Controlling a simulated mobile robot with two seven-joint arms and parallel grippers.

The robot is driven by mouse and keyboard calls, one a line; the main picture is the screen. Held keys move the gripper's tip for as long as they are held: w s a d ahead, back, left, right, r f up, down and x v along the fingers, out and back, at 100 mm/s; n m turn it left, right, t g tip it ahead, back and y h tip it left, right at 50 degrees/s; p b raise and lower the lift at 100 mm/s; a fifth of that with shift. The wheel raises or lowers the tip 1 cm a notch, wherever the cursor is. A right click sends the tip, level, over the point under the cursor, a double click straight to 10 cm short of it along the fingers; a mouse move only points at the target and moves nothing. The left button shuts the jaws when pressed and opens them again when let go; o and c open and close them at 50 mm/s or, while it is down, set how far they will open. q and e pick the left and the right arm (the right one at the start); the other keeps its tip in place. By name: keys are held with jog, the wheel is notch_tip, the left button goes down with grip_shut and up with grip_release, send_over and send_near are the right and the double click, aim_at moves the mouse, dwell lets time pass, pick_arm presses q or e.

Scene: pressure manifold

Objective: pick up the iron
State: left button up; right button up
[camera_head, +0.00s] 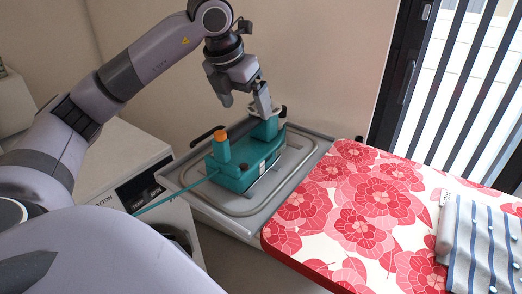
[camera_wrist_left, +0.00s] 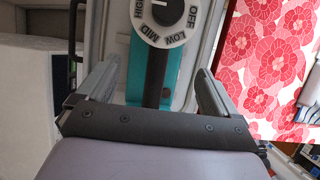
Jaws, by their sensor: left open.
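The teal iron (camera_head: 240,165) sits on the grey metal rest at the end of the ironing board in the head view. It has an orange knob on top and a teal cord running to the lower left. My left gripper (camera_head: 245,100) is above the iron's far end, pointing down, with its fingers apart. In the left wrist view, the iron's dial (camera_wrist_left: 168,22) and dark handle (camera_wrist_left: 156,75) show between the open fingers of my left gripper (camera_wrist_left: 155,85). I cannot tell whether a finger touches the iron. My right gripper is not in view.
The ironing board (camera_head: 350,215) has a red floral cover and extends right from the metal rest (camera_head: 225,207). A striped folded cloth (camera_head: 485,245) lies on its right part. A white appliance (camera_head: 125,160) stands left of the rest. A wall is close behind.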

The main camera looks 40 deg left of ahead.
aim_at(252, 116)
pick_arm(q)
jog(key=shift+a+f, duration=0.3)
jog(key=shift+w+f, duration=0.15)
jog(key=shift+f, duration=0.2)
jog(key=shift+w+x, duration=0.2)
jog(key=shift+x, duration=1.2)
jog(key=shift+w+x, duration=0.15)
jog(key=shift+x, duration=1.2)
jog(key=shift+d+r, duration=0.1)
jog(key=shift+r, duration=0.1)
jog(key=c, duration=1.2)
jog(key=shift+w+r+p, duration=0.1)
jog(key=shift+r+p, duration=0.05)
jog(key=shift+p, duration=0.15)
